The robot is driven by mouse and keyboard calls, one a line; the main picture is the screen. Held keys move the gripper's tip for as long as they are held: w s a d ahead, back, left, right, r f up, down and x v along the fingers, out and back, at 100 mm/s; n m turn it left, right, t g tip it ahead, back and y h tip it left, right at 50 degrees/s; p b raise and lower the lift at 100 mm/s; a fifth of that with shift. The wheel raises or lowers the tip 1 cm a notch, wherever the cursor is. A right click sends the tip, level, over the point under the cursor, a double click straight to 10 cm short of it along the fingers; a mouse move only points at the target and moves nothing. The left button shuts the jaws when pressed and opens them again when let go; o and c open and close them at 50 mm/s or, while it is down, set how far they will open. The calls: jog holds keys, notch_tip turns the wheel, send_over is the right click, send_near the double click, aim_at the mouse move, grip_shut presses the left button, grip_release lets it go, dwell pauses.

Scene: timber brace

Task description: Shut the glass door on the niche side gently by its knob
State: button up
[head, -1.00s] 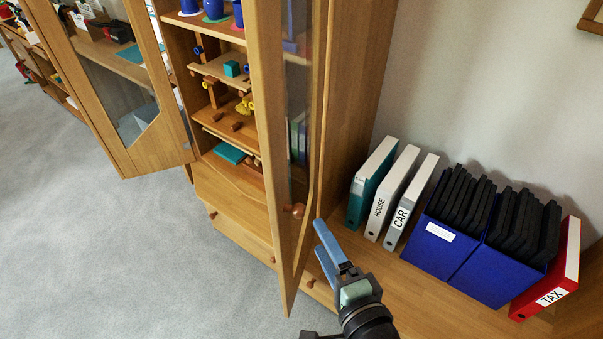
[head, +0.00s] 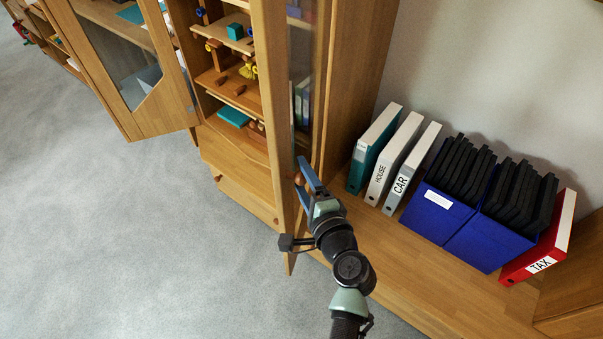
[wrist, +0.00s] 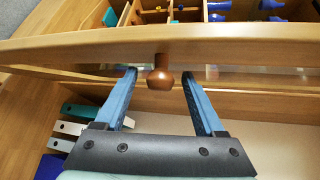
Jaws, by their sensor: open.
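The glass door on the niche side (head: 272,110) stands open, swung out from the cabinet, its wooden frame nearly edge-on in the head view. Its round brown knob (wrist: 160,79) shows in the wrist view, between and just beyond the tips of my open gripper (wrist: 160,85). The blue fingers stand apart on either side of the knob, with gaps visible on both sides. In the head view my gripper (head: 304,178) is at the door's outer face, and the knob is mostly hidden by the fingers.
A second glass door (head: 140,80) stands open at left. Right of the door, binders (head: 394,160), blue boxes of black files (head: 436,206) and a red TAX binder (head: 540,250) stand on the wooden niche top (head: 405,260). Shelves behind hold small toys. The carpet at left is clear.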

jog(key=shift+w+a+f, duration=0.1)
jog(key=shift+w+a, duration=0.1)
jog(key=shift+w, duration=0.25)
grip_shut()
dwell(1.2)
